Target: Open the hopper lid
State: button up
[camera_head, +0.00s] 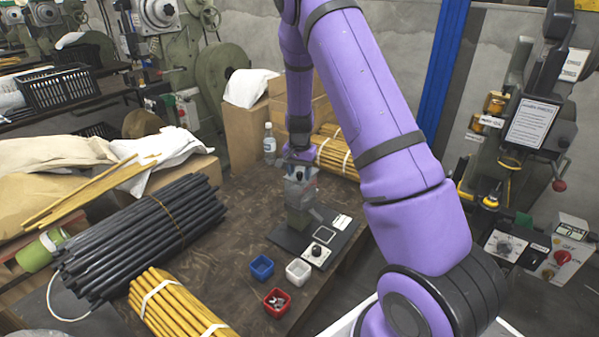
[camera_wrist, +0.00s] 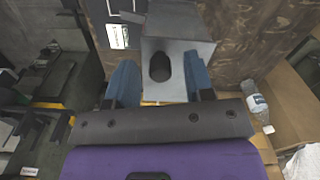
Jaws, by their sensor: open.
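A small grey machine (camera_head: 300,192) stands on a dark base plate on the wooden table, below the end of my arm. In the wrist view its grey box-shaped top (camera_wrist: 190,54), which looks like the hopper, has a dark oval feature on the near face. I cannot tell whether that is a knob or a hole, and no separate lid edge shows clearly. My gripper (camera_wrist: 160,80) is open, its two blue fingers apart on either side of the dark oval. In the head view my gripper (camera_head: 298,158) is at the machine's top; contact cannot be told.
Blue (camera_head: 262,267), white (camera_head: 298,270) and red (camera_head: 277,302) small bins stand in front of the machine. Black rods (camera_head: 140,235) and yellow rods (camera_head: 175,308) lie to the left. A water bottle (camera_head: 269,144) and cardboard boxes (camera_head: 245,135) stand behind.

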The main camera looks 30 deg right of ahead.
grip_shut()
jog(key=s+d+n, duration=0.2)
jog(key=d+n, duration=0.8)
jog(key=n, duration=0.2)
jog(key=w+d+n, duration=0.6)
jog(key=w+n, duration=0.1)
jog(key=n, duration=0.4)
jog(key=shift+n, duration=0.3)
jog(key=shift+w, duration=0.1)
dwell(0.4)
